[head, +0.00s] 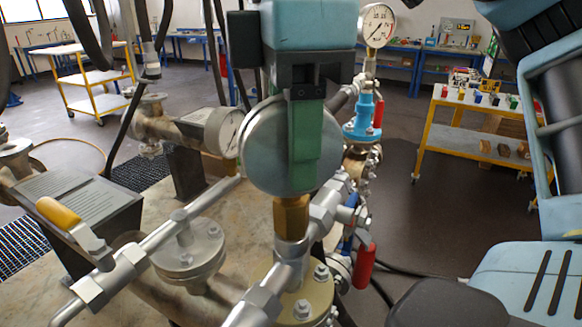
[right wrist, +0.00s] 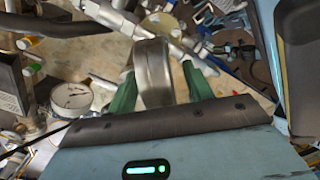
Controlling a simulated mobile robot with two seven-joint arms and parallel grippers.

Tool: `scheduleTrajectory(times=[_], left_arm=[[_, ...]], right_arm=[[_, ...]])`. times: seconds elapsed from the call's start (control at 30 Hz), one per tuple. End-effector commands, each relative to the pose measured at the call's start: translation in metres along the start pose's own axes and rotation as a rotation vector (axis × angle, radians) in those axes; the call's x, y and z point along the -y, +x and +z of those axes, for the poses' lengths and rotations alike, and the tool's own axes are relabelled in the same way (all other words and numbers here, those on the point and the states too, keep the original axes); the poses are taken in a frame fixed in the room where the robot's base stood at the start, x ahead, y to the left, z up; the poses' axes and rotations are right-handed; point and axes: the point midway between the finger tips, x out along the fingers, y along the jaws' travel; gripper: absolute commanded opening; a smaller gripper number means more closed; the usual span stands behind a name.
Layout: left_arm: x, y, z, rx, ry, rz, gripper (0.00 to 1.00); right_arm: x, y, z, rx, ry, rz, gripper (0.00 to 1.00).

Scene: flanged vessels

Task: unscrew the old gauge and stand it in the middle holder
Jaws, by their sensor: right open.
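A round silver gauge (head: 262,150) stands upright on a brass fitting (head: 291,217) in the middle of the head view, with its back or side to me; its dial does not show. My right gripper (head: 305,165) comes down from above, one green finger in front of the gauge body. In the right wrist view the open green fingers (right wrist: 158,75) lie on either side of the gauge (right wrist: 153,60); contact is hard to judge. I cannot make out the middle holder. My left gripper is out of view.
A second gauge (head: 377,25) stands upright behind, above a blue valve (head: 362,118). Another gauge (head: 222,130) sits to the left. Metal pipes, a yellow-handled valve (head: 60,213) and a red handle (head: 365,266) crowd the bench. A yellow-framed cart (head: 452,137) stands at right.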

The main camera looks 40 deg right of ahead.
Motion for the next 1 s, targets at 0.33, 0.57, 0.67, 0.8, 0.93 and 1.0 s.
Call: scheduleTrajectory(times=[0.33, 0.57, 0.67, 0.8, 0.93, 1.0], left_arm=[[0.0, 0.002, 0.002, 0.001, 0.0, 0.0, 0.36], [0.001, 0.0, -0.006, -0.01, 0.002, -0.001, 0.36], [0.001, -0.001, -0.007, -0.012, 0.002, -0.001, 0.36], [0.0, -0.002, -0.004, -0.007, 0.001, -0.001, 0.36], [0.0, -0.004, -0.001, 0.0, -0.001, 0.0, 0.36], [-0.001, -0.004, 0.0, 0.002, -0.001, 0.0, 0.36]], right_arm=[[0.0, -0.043, -0.001, -0.003, 0.0, 0.0, 0.51], [0.001, -0.072, 0.0, -0.002, -0.001, 0.002, 0.51], [0.001, -0.077, 0.0, -0.002, -0.001, 0.001, 0.51], [0.0, -0.078, 0.0, 0.0, -0.001, 0.0, 0.51], [0.0, -0.077, 0.0, 0.0, -0.001, 0.0, 0.51], [0.0, -0.077, 0.0, 0.0, 0.001, 0.0, 0.47]])
